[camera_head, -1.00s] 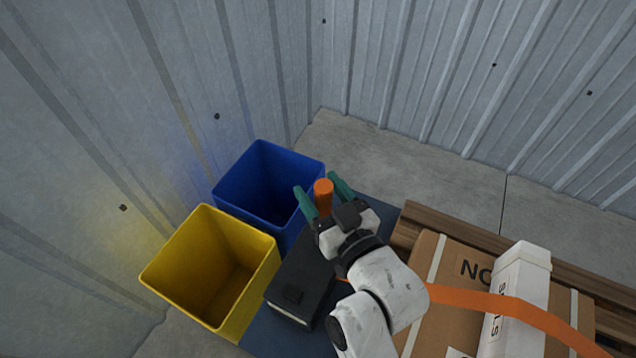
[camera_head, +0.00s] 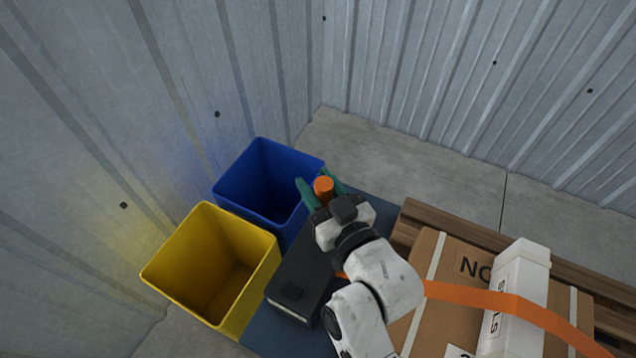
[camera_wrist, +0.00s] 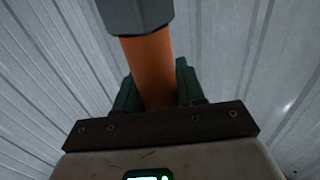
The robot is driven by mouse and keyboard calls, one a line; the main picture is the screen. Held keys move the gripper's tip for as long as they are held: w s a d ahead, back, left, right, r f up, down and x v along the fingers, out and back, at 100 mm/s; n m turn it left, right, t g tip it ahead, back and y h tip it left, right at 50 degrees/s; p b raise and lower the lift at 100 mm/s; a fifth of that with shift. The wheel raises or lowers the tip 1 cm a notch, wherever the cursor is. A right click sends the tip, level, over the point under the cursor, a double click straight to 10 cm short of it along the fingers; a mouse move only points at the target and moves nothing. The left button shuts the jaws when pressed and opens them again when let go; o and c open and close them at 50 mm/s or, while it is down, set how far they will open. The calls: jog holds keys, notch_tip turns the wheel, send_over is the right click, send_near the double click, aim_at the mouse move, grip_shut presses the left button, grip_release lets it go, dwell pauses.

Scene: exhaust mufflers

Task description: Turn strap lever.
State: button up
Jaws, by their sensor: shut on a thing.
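The lever's orange cylindrical handle (camera_head: 324,185) stands up between the two green fingers of my gripper (camera_head: 321,190). In the wrist view the orange handle (camera_wrist: 148,70) runs between the green fingers (camera_wrist: 155,90), and a dark grey block (camera_wrist: 137,14) sits at its upper end. My gripper is shut on the handle. An orange strap (camera_head: 480,300) runs over the cargo on the pallet at the right. The lever's lower part is hidden behind my gripper and arm.
A blue bin (camera_head: 228,190) and a yellow bin (camera_head: 160,270) stand to the left of my gripper. A black case (camera_head: 298,285) lies just below it. A brown carton (camera_head: 430,300) and a white long box (camera_head: 517,300) lie on a wooden pallet (camera_head: 420,217). Corrugated walls stand behind; bare floor shows beyond the pallet.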

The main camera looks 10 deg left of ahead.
grip_shut()
jog(key=shift+s+f, duration=0.1)
jog(key=shift+s+a+f+b, duration=0.1)
jog(key=shift+s+b, duration=0.1)
jog(key=shift+b, duration=0.2)
jog(key=s+a+f+n+y+b, duration=0.2)
jog(key=s+n+y+b, duration=0.1)
jog(key=s+n+b, duration=0.2)
jog(key=s+a+f+n+t+y+b, duration=0.1)
jog(key=s+n+b, duration=0.4)
jog(key=b, duration=0.5)
jog(key=shift+s+a+f+y+b, duration=0.3)
jog(key=shift+s+a+f+y, duration=0.2)
jog(key=shift+y, duration=0.4)
jog(key=shift+w+n, duration=0.1)
jog(key=shift+n, duration=0.2)
jog(key=o, duration=1)
grip_release()
